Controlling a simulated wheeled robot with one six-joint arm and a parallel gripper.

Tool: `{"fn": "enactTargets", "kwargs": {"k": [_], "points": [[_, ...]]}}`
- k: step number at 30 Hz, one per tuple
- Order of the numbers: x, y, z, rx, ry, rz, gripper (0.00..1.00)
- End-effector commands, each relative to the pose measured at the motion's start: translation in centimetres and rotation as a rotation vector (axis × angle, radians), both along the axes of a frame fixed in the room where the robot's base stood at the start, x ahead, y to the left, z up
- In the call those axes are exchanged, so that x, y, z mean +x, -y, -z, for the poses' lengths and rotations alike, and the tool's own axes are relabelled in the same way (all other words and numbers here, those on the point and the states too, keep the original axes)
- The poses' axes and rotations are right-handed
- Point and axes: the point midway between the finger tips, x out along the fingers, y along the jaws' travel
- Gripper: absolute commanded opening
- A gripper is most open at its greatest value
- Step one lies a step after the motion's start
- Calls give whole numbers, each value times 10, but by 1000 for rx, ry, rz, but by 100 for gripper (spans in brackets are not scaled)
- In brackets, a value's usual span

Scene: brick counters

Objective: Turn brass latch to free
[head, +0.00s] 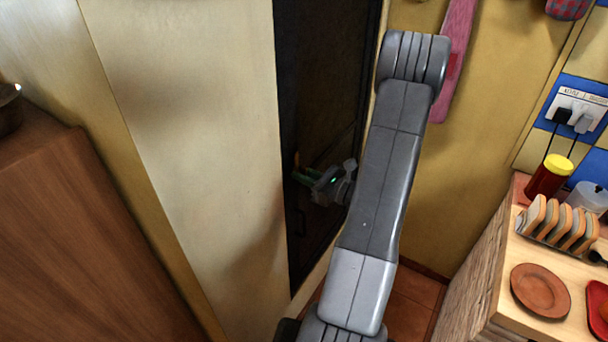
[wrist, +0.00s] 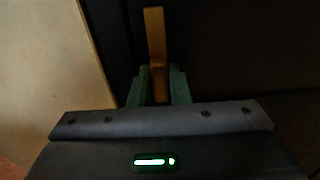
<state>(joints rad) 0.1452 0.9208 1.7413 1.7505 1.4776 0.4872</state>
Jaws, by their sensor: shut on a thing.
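The brass latch (wrist: 155,38) is an upright brownish-gold bar in the wrist view, set against a dark panel. The dark door (head: 325,90) stands in a recess in the head view. My gripper (wrist: 157,88) has green fingers on either side of the latch's lower part, shut on it. In the head view my gripper (head: 302,172) reaches against the dark door, and a small bit of the latch (head: 296,158) shows at the fingertips. The latch's lower end and its mount are hidden by my fingers and gripper body.
A pale wall panel (head: 190,120) stands left of the door, with a wooden surface (head: 80,240) further left. A counter (head: 500,300) at the right holds a toast rack (head: 556,224), an orange plate (head: 540,290) and a yellow-lidded jar (head: 549,177).

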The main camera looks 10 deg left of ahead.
Motion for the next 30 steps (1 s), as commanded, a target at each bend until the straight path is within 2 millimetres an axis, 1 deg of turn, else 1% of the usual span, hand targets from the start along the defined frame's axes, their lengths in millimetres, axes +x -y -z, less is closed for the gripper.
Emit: {"fn": "enactTargets", "kwargs": {"k": [2, 3, 4, 12, 16, 20, 30], "points": [[0, 0, 0, 1, -1, 0, 0], [0, 0, 0, 1, -1, 0, 18], [0, 0, 0, 1, -1, 0, 23], [0, 0, 0, 1, 0, 0, 23], [-2, 8, 1, 1, 1, 3, 23], [-8, 26, 2, -1, 2, 6, 23], [-32, 92, 2, 0, 2, 5, 23]]}}
